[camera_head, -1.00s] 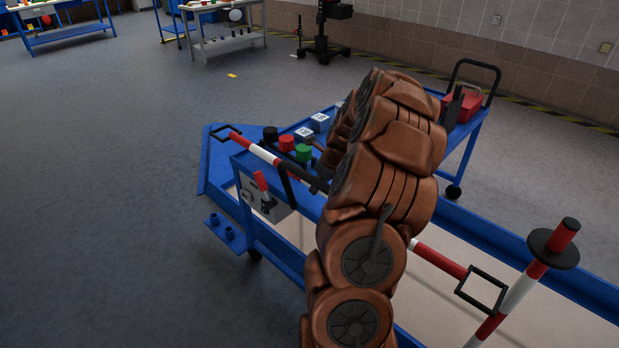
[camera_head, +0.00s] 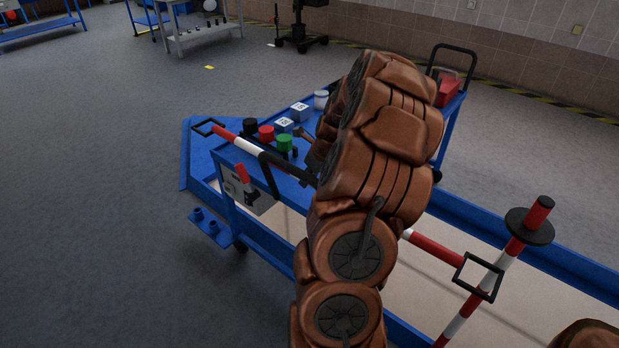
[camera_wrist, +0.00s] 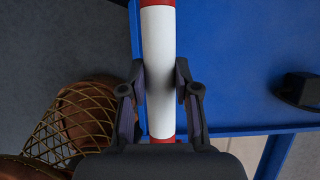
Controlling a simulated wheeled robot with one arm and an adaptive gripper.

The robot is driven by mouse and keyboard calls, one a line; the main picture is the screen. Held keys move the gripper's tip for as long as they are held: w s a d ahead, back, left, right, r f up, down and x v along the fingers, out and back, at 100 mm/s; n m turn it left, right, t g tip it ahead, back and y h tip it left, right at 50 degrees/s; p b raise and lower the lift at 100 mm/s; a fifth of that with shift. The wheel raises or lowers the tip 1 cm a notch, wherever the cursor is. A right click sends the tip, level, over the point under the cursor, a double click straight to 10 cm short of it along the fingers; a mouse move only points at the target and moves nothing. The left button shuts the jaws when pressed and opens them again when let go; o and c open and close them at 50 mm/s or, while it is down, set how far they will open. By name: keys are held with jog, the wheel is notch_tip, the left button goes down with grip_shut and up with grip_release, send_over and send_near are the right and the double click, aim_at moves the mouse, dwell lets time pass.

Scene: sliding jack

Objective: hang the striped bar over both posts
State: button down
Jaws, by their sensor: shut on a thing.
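The striped bar (camera_head: 246,145) is red and white with a square black loop at each end. My gripper (camera_wrist: 160,88) is shut on a white section of it in the wrist view. In the head view my arm hides the bar's middle. The right loop (camera_head: 460,275) overlaps a striped post (camera_head: 512,248) in the picture, below that post's black disc. I cannot tell whether it is around, in front of or behind the post. I cannot make out a second post.
A blue cart (camera_head: 228,160) carries red, green and black cylinders (camera_head: 266,133) and white-blue cubes (camera_head: 299,112) under the bar's left half. A blue-edged pale platform (camera_head: 415,290) lies below. A red box (camera_head: 448,90) sits further back. Open grey floor lies left.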

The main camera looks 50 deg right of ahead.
notch_tip(320, 180, up, 21)
jog(key=p, duration=1.2)
dwell(2.5)
dwell(0.3)
